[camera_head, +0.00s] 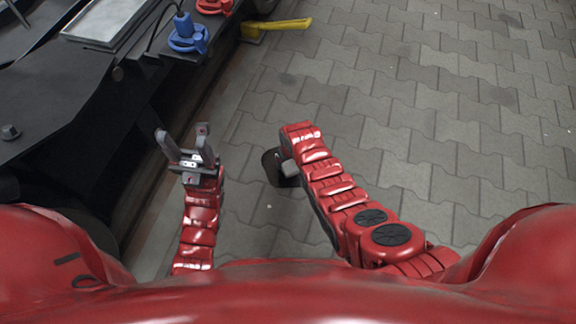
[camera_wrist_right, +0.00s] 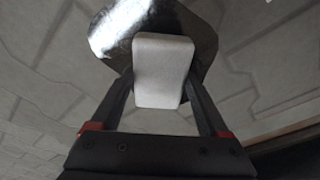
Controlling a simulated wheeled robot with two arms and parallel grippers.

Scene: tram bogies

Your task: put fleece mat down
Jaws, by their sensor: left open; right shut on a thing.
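The thing I take for the fleece mat (camera_wrist_right: 205,40) shows in the right wrist view as a dark, partly shiny plate with a pale rounded block (camera_wrist_right: 163,70) on it. My right gripper (camera_wrist_right: 158,88) is shut on this block, one finger on each side. In the head view the mat's dark plate (camera_head: 271,166) shows to the left of the right arm's end, above the paving; the right fingers are mostly hidden there. My left gripper (camera_head: 182,140) is open and empty, fingers pointing up the picture, beside the dark bogie frame.
The dark bogie frame (camera_head: 60,110) fills the left side. A blue clamp-like part (camera_head: 187,36), a red part (camera_head: 214,6) and a grey tray (camera_head: 104,22) lie on top of it. A yellow bar (camera_head: 278,26) juts out at its far end. The grey paving (camera_head: 430,110) at right is clear.

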